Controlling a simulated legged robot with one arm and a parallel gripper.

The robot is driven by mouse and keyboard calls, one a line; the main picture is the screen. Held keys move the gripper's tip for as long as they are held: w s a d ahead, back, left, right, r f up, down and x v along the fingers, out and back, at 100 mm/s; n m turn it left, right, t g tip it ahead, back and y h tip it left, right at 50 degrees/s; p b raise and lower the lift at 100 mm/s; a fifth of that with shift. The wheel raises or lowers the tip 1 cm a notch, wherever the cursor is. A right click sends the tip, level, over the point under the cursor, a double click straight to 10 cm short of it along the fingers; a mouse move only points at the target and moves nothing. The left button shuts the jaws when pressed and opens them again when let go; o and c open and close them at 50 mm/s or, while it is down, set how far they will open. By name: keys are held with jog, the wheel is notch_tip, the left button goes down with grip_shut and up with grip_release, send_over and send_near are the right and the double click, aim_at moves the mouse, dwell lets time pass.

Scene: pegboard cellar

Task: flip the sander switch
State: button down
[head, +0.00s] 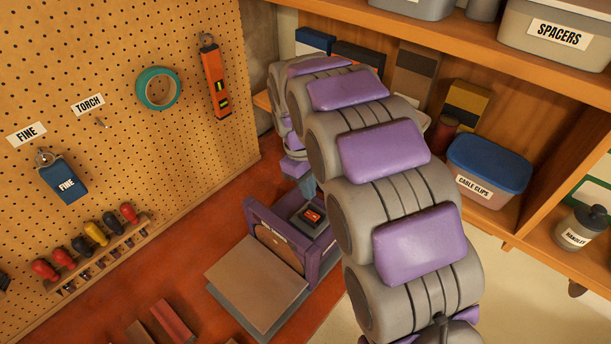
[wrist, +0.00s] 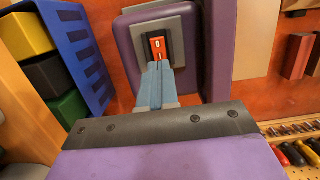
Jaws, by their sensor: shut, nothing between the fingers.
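The sander (head: 262,212) is a purple machine with a round disc and a flat grey-brown work table, standing on the red-brown bench. Its switch (head: 312,216) is a small orange-red rocker in a black frame on a grey plate on top. In the wrist view the switch (wrist: 157,46) shows 0 and 1 marks. My gripper (wrist: 158,70) has blue-grey fingers closed together and empty, with tips at the lower end of the rocker. I cannot tell whether they touch it. In the head view my gripper (head: 308,186) is just behind the switch, partly hidden by my arm.
A blue rack (wrist: 82,50) with yellow, black and green blocks stands at left in the wrist view. The pegboard (head: 110,45) holds tape, a level and screwdrivers. Wood pieces (head: 172,320) lie on the bench. Shelves (head: 515,75) with boxes stand behind my arm.

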aim_at(313, 217)
jog(key=f, duration=0.5)
jog(key=d+f, duration=0.1)
jog(key=f, duration=0.1)
jog(key=shift+s+f, duration=0.2)
jog(key=shift+s, duration=0.2)
